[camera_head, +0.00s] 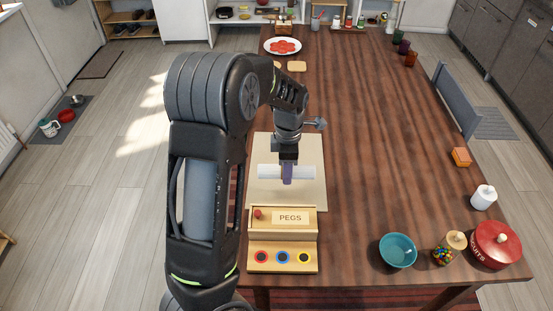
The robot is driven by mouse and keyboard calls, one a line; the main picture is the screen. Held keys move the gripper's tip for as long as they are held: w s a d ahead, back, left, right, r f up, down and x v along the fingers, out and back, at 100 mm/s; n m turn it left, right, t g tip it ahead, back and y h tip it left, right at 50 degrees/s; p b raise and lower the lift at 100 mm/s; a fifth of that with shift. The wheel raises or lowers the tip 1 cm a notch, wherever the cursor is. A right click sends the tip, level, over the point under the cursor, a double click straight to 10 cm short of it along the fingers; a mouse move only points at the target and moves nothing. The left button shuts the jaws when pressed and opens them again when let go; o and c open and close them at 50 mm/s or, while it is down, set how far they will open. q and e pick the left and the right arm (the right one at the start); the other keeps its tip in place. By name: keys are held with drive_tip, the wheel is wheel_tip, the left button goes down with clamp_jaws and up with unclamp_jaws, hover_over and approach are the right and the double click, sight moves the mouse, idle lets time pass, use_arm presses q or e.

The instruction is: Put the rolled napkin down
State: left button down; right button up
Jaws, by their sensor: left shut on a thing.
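The rolled napkin (303,172) is a white roll lying crosswise in the picture, over a beige mat (308,198) on the wooden table. My left gripper (287,176) points down and is shut on the middle of the roll. I cannot tell whether the roll touches the mat or is held just above it. My right gripper is not in view.
A wooden box marked PEGS (290,218) stands just in front of the mat. A teal bowl (397,251), a candy jar (443,257) and a red biscuit tin (496,245) are at the front right. The table right of the mat is clear.

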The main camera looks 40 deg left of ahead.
use_arm(q)
drive_tip(key=shift+d+r, duration=0.1)
drive_tip(key=shift+d, duration=0.1)
hover_over(287, 198)
drive_tip(key=shift+a+f+p, duration=0.1)
drive_tip(key=shift+f+p, duration=0.25)
drive_tip(key=shift+f, duration=2.8)
drive_tip(key=shift+f, duration=0.1)
drive_tip(key=shift+f+p, duration=0.3)
drive_tip(key=shift+f, duration=1.45)
drive_tip(key=shift+f, duration=0.2)
drive_tip(key=c, duration=0.9)
unclamp_jaws()
drive_tip(key=shift+r, duration=0.15)
wheel_tip(287, 198, up, 12)
drive_tip(key=shift+r+b, duration=0.1)
drive_tip(key=shift+b, duration=0.4)
